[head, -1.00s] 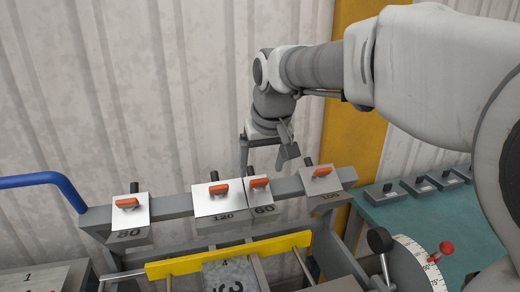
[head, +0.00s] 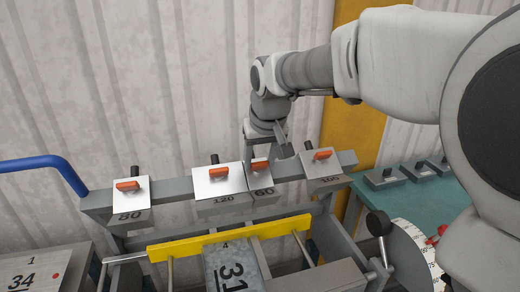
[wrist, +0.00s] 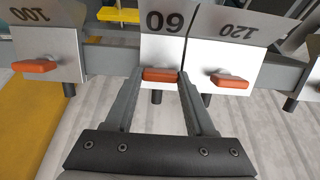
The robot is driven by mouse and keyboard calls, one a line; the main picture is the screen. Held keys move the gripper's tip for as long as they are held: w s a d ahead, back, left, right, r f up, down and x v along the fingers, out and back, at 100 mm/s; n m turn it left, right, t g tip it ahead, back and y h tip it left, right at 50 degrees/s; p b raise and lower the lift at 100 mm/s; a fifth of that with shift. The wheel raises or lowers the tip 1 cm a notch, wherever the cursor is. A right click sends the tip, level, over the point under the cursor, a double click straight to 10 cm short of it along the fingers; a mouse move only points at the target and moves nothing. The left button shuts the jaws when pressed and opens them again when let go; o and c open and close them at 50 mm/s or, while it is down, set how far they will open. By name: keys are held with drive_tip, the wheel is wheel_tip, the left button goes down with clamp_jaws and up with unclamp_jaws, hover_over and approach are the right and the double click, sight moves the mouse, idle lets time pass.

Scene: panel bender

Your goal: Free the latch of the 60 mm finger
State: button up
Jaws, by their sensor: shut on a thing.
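The 60 mm finger (head: 262,181) hangs on the grey beam between the 120 and 100 fingers. Its orange latch (head: 261,166) lies across the top of its white plate. My gripper (head: 264,156) has come down from above behind the 60 finger. In the wrist view the latch (wrist: 160,75) sits between the two fingertips of my gripper (wrist: 160,80), which are shut on it. The "60" marking (wrist: 165,20) shows upside down there. In the head view my gripper partly hides the area behind the latch.
The 120 finger (head: 220,183) stands close on the left of the 60, the 100 finger (head: 322,167) a little further right. The 80 finger (head: 130,200) is far left. A yellow bar (head: 225,238) and a black-knobbed lever (head: 379,223) are in front. A teal table (head: 410,205) stands at right.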

clamp_jaws()
drive_tip(key=n, duration=0.3)
drive_tip(key=shift+a, duration=0.1)
drive_tip(key=n+t+h, duration=0.1)
drive_tip(key=n, duration=0.3)
drive_tip(key=shift+s+a+n, duration=0.1)
drive_tip(key=shift+n, duration=0.3)
drive_tip(key=n, duration=0.5)
drive_tip(key=shift+s+t+p, duration=0.1)
drive_tip(key=shift+t+p, duration=0.3)
drive_tip(key=shift+n+t+p, duration=0.3)
drive_tip(key=shift+n+p, duration=0.3)
drive_tip(key=shift+n, duration=1.7)
